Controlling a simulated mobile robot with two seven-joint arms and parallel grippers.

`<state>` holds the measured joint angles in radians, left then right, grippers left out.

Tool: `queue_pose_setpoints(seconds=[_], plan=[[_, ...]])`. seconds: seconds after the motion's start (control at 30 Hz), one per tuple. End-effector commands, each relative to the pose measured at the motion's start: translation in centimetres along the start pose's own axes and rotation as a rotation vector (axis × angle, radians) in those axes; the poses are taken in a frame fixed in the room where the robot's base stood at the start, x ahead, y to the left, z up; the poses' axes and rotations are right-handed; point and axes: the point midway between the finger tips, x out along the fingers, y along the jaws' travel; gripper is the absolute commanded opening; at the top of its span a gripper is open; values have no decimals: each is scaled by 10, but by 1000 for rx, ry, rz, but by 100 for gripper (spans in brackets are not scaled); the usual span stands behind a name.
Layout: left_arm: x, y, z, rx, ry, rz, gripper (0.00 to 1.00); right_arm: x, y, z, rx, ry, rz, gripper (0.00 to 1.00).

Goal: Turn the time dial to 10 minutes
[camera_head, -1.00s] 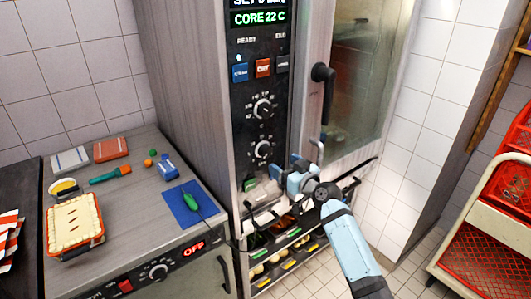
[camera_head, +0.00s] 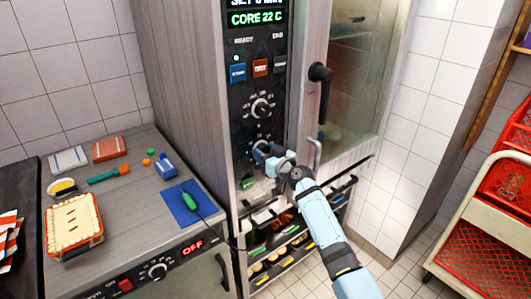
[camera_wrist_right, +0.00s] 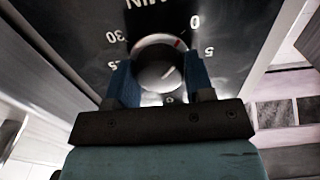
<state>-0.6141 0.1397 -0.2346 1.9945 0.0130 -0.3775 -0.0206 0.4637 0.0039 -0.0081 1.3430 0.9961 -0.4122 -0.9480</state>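The time dial (camera_wrist_right: 158,68) is a round metal knob on the oven's dark panel, marked MIN with numbers including 0, 5, 25 and 30. Its red mark points toward 0. In the head view it is the lower knob, mostly hidden behind my right gripper (camera_head: 261,151). In the right wrist view the two blue fingers stand on either side of the dial, apart from each other. Whether they touch its rim is unclear. My left gripper is not in view.
Another dial (camera_head: 262,108) sits just above, below several buttons and a display reading CORE 22 C. The oven's door handle (camera_head: 321,90) projects to the right. A counter (camera_head: 135,210) with a pie and a blue mat is at left.

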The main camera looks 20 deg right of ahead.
Motion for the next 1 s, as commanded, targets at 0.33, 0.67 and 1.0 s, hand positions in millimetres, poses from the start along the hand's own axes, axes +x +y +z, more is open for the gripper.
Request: queue_pose_setpoints(seconds=[0.33,0.67,1.0], plan=[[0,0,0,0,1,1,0,0,0,0,19,0,0,24],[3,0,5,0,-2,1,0,0,0,1,191,0,0,24],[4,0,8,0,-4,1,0,0,0,1,508,-1,0,24]])
